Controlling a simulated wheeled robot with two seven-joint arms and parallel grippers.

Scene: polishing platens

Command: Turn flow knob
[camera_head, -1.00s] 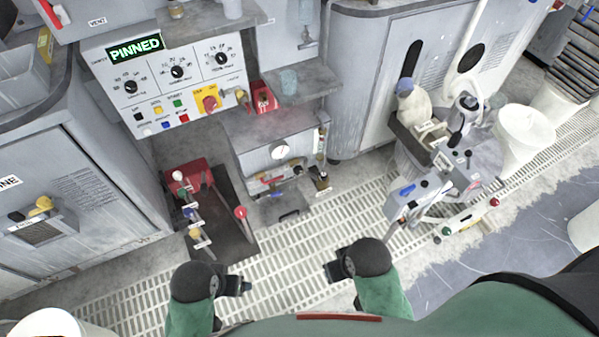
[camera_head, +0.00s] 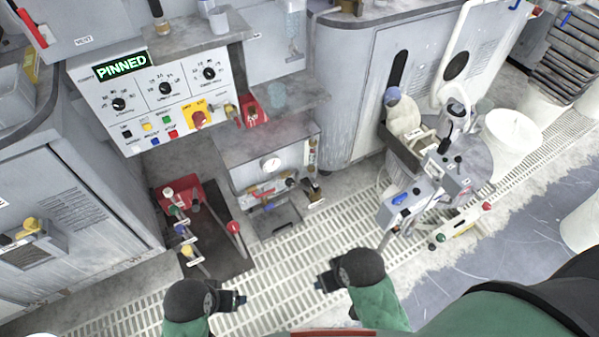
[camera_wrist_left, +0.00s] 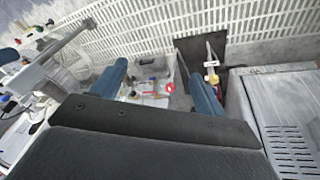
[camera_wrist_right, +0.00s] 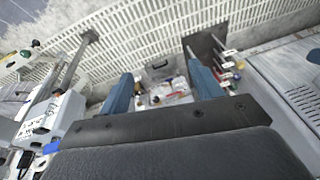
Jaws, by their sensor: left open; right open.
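A grey control panel (camera_head: 178,105) at the upper left carries three black dial knobs: left (camera_head: 118,104), middle (camera_head: 166,88) and right (camera_head: 209,73). Their labels are too small to read, so I cannot tell which is the flow knob. My left gripper (camera_head: 240,300) and right gripper (camera_head: 320,284) are open and empty, low in the head view, well apart from the panel. Both wrist views show spread blue fingers, left (camera_wrist_left: 155,80) and right (camera_wrist_right: 160,78).
A "PINNED" display (camera_head: 121,66) and a red-and-yellow switch (camera_head: 199,118) are on the panel. A red stand with levers (camera_head: 180,195) is on the floor at left. A cart with a control box (camera_head: 445,170) and a white bucket (camera_head: 511,135) stand at right. White grating (camera_head: 300,240) lies between.

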